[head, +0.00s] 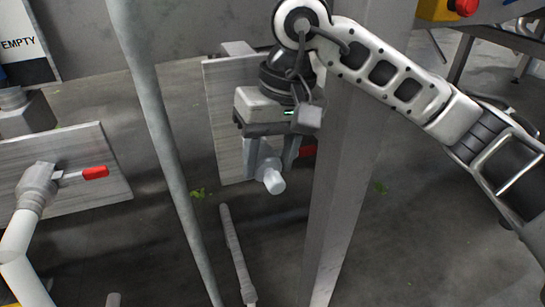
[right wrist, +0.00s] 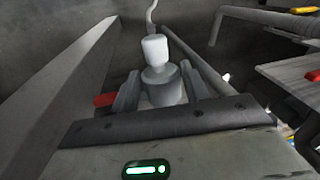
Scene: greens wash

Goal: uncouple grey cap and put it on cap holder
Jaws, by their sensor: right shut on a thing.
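My right gripper (head: 270,155) reaches down in front of a grey board (head: 222,120), between a thin pole and a thick post. It is shut on a grey fitting with a paler rounded end, which I take to be the grey cap (head: 272,180). In the right wrist view the cap (right wrist: 160,80) sits between the two fingers (right wrist: 160,88), its pale end pointing away from the palm. I cannot tell whether it is still joined to anything. A red lever (head: 307,150) shows partly behind the gripper. I cannot pick out the cap holder with certainty. My left gripper is not in view.
The thin pole (head: 160,115) is left of the gripper and the thick grey post (head: 345,170) is close on its right. A grey pipe (head: 235,250) is below. Another board (head: 90,160) at left carries a valve with a red handle (head: 95,172).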

